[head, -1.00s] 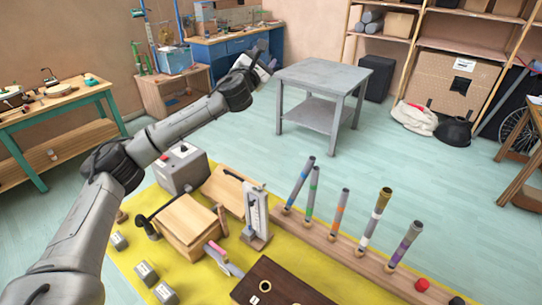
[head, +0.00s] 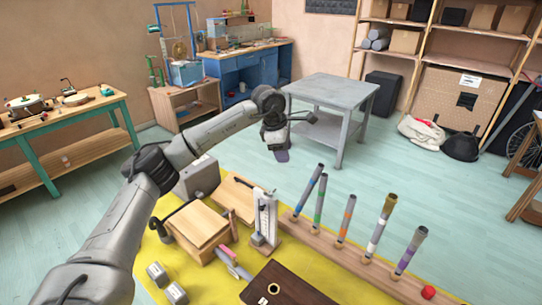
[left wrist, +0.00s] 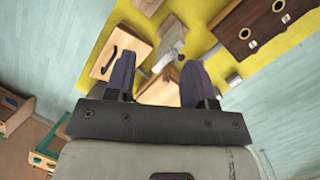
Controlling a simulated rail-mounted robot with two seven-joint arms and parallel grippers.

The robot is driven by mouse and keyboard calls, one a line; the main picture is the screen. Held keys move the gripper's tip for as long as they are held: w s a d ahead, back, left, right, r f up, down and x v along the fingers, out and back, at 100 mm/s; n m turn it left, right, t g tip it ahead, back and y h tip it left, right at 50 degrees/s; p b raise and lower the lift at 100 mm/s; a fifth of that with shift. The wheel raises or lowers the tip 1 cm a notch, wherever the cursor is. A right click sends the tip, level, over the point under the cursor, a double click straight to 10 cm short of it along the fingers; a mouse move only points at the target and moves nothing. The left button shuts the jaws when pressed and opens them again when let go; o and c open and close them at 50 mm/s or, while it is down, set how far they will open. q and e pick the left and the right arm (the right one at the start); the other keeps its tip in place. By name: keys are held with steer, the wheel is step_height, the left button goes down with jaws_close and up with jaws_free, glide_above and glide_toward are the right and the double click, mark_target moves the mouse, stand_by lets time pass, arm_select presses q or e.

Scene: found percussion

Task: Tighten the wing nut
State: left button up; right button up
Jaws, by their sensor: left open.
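No wing nut can be made out; it is too small or hidden. My left gripper (head: 281,152) hangs in the air beyond the mat's far edge, behind the stand, and points down. In the left wrist view its two dark fingers (left wrist: 158,80) are apart with nothing held between them. Beyond them lie a wooden box with a dark handle (left wrist: 122,52) and the yellow mat. My right gripper is not in view.
A wooden rail (head: 345,256) with several upright coloured tubes runs along the right. A dark board with holes (head: 285,287) lies in front. A wooden box (head: 198,224) and grey box (head: 198,176) stand near my left arm. A grey table (head: 330,90) stands behind.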

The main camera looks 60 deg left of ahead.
arm_select(q)
steer(key=s+a+n+g, duration=0.1)
steer(key=s+n+g, duration=0.2)
steer(key=s+n, duration=0.2)
steer(key=n+b, duration=0.2)
glide_toward(269, 192)
steer(key=shift+y, duration=0.4)
steer(key=f, duration=0.6)
steer(key=shift+w+d+f, duration=0.1)
steer(key=shift+d+f, duration=0.2)
steer(key=shift+f, duration=1.2)
